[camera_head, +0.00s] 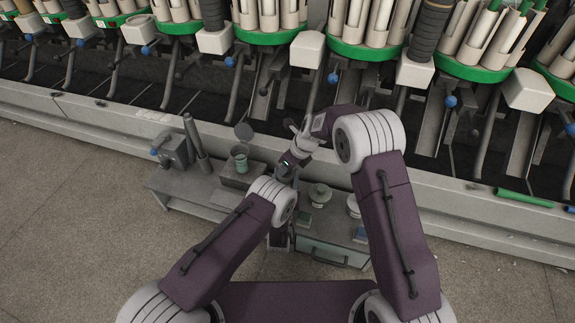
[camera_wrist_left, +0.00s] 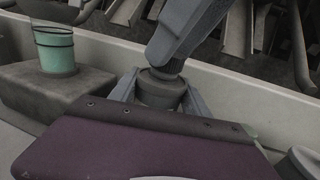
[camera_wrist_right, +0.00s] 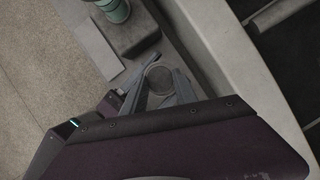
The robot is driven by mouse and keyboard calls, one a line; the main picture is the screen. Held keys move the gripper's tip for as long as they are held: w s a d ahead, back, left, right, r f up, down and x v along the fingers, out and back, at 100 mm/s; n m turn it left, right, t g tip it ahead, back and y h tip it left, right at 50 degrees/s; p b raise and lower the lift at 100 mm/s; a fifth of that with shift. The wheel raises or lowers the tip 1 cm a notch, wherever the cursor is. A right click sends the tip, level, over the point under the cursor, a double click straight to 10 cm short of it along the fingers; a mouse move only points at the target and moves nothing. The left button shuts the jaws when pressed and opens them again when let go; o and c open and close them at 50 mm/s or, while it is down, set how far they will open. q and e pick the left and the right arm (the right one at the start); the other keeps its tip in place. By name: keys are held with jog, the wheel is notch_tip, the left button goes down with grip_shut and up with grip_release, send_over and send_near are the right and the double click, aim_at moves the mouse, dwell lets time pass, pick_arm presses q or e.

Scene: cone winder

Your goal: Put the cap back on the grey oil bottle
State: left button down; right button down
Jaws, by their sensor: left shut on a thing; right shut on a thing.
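My left gripper (camera_wrist_left: 158,95) is shut around a short grey cylinder (camera_wrist_left: 160,90), which appears to be the grey oil bottle standing upright between its fingers. My right gripper (camera_wrist_right: 161,88) is shut on a small round grey piece (camera_wrist_right: 159,77), seen from above, which appears to be the cap. In the left wrist view, a dark grey part of my right gripper (camera_wrist_left: 185,40) comes down onto the top of the cylinder. In the head view both grippers meet above the bench. Whether the cap touches or is seated on the bottle's neck is hidden.
A grey bench (camera_head: 205,197) stands in front of the winder's pale rail (camera_head: 90,118). On it are a teal container (camera_head: 239,160) on a block, a grey fixture (camera_head: 175,150) at left, and round pieces (camera_head: 320,194) at right. The floor in front is clear.

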jog(key=m, duration=0.3)
jog(key=shift+a+t+h, duration=0.1)
jog(key=shift+t+h, duration=0.3)
jog(key=c, duration=1)
grip_release()
jog(key=shift+o, duration=0.2)
jog(key=shift+r, duration=2.25)
jog(key=shift+c, duration=0.2)
